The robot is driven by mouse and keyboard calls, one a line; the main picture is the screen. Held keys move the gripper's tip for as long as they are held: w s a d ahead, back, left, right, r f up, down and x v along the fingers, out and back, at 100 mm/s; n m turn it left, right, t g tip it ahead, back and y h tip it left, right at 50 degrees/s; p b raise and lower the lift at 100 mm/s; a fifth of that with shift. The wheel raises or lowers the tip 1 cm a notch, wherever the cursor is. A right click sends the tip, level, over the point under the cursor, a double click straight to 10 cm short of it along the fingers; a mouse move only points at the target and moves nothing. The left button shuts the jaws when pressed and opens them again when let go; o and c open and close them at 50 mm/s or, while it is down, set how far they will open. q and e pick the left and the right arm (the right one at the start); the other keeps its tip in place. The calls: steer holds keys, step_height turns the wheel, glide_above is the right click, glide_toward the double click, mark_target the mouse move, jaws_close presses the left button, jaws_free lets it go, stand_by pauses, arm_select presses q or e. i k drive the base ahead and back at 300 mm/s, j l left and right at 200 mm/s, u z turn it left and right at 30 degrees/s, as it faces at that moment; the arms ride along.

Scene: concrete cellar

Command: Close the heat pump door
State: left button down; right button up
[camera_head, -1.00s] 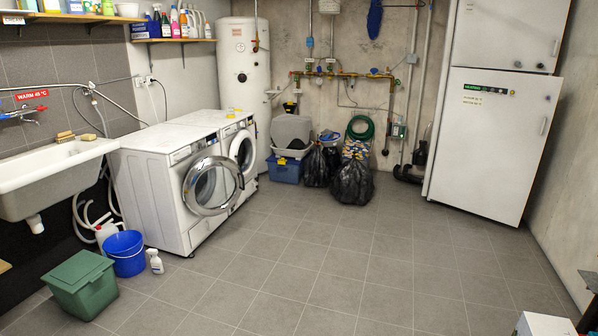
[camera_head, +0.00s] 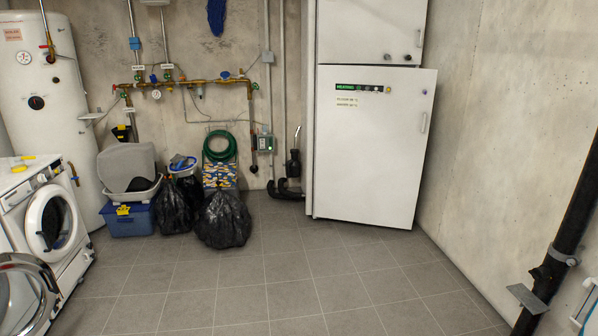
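The heat pump is a tall white cabinet (camera_head: 370,30) at the back right, near the corner. Neither of my grippers is in view.
Black rubbish bags (camera_head: 223,220), a blue crate (camera_head: 128,219) and a green hose (camera_head: 219,146) are by the back wall. A washing machine (camera_head: 48,222) stands at left, with an open round door (camera_head: 25,295). A black pipe (camera_head: 575,220) is at right. The tiled floor (camera_head: 270,285) between is clear.

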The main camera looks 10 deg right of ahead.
mark_target(371, 144)
steer(key=i+l+z, duration=0.1)
steer(key=i+z, duration=0.15)
steer(key=i, duration=0.3)
steer(key=i+z, duration=0.25)
steer(key=i, duration=0.35)
steer(key=i+j+z, duration=0.1)
steer(key=i+z, duration=0.15)
steer(key=i, duration=0.35)
steer(key=i+j+z, duration=0.25)
steer(key=i, duration=0.3)
